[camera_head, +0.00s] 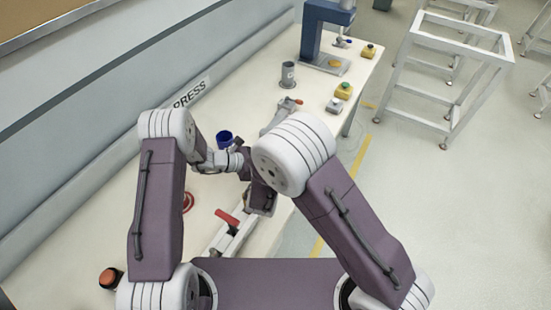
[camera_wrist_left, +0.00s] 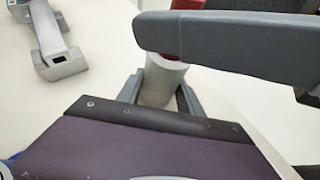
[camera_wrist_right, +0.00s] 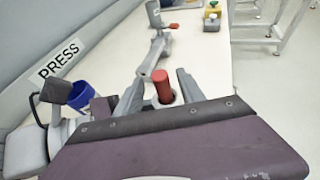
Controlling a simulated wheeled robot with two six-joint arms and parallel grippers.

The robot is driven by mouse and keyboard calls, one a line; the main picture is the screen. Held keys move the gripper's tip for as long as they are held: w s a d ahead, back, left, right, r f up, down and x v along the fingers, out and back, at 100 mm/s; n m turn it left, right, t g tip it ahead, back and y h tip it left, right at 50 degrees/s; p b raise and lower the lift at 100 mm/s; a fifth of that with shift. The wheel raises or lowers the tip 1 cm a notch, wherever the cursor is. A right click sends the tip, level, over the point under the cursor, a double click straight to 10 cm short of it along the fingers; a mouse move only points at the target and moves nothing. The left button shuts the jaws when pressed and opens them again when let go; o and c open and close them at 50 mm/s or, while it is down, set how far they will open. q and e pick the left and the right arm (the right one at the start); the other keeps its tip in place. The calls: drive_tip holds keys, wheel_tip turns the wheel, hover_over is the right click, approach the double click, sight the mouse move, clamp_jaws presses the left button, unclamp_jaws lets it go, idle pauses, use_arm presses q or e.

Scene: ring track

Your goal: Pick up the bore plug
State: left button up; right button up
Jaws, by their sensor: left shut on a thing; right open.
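The bore plug, a grey cylinder with a red grip, shows in the left wrist view (camera_wrist_left: 158,84) between the fingers of my left gripper (camera_wrist_left: 160,96), which is shut on its grey part. In the right wrist view its red grip (camera_wrist_right: 162,86) stands between the spread fingers of my right gripper (camera_wrist_right: 160,90), which is open. A dark grey finger of the right gripper crosses in front of the red part in the left wrist view. In the head view both wrists meet over the bench, and my arms hide the plug and the fingertips.
A blue cup (camera_head: 225,139) stands on the bench (camera_head: 245,98) by my left wrist. A red-handled clamp (camera_head: 228,217) lies nearer. Further off are a grey cylinder (camera_head: 288,75), an orange-handled fixture (camera_head: 281,114), button boxes (camera_head: 343,90) and a blue press (camera_head: 322,35). A wall borders the left.

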drive_tip(key=x, duration=0.4)
drive_tip(key=shift+d+f, duration=0.15)
drive_tip(key=shift+f, duration=0.05)
drive_tip(key=shift+s, duration=0.1)
clamp_jaws()
drive_tip(key=shift+r, duration=0.1)
use_arm(q)
drive_tip(key=o, duration=1.1)
drive_tip(key=shift+c, duration=0.2)
use_arm(e)
wheel_tip(320, 180, up, 18)
use_arm(q)
drive_tip(key=v, duration=1.2)
drive_tip(key=shift+f, duration=0.1)
